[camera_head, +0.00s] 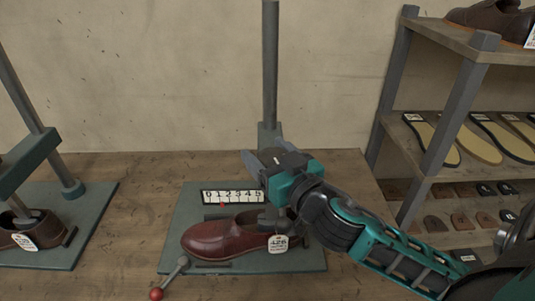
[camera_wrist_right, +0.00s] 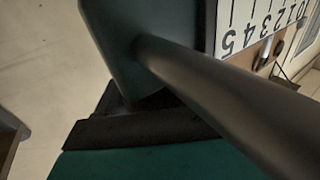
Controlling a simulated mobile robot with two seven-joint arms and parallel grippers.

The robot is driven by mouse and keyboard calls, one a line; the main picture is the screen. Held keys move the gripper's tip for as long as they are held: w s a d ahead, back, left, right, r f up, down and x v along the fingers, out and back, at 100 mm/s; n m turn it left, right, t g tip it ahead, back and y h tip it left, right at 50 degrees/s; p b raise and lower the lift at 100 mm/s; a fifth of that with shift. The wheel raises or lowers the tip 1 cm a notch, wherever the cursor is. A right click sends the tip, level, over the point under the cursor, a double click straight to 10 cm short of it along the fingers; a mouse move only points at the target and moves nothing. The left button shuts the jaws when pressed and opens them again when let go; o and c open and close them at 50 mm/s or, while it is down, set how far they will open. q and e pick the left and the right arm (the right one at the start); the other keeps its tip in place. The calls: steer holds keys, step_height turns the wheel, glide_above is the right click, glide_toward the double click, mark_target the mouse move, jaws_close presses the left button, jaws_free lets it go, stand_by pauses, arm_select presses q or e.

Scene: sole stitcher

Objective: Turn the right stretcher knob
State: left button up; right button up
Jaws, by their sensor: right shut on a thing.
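The right stretcher has a teal base plate (camera_head: 180,225) with a brown leather shoe (camera_head: 215,239) and a grey upright post (camera_head: 270,60). My right gripper (camera_head: 263,165) comes in from the right in the head view, above the heel end of the shoe. It is shut on the right stretcher knob, which its jaws hide. A short grey shaft (camera_head: 272,210) shows below the gripper, running down to the shoe. A number scale (camera_head: 232,192) with a red mark near its left part stands behind the shoe; it also shows in the wrist view (camera_wrist_right: 262,25).
A lever with a red ball (camera_head: 156,294) sticks out at the front left of the base. Another stretcher (camera_head: 60,235) with a shoe stands at the left. A shelf (camera_head: 475,150) with soles and heels stands at the right. Bare wooden table (camera_head: 142,190) lies between the stretchers.

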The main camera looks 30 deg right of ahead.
stand_by(0.4)
steer(key=o, duration=1)
steer(key=shift+c, duration=0.2)
steer(key=shift+s, duration=0.1)
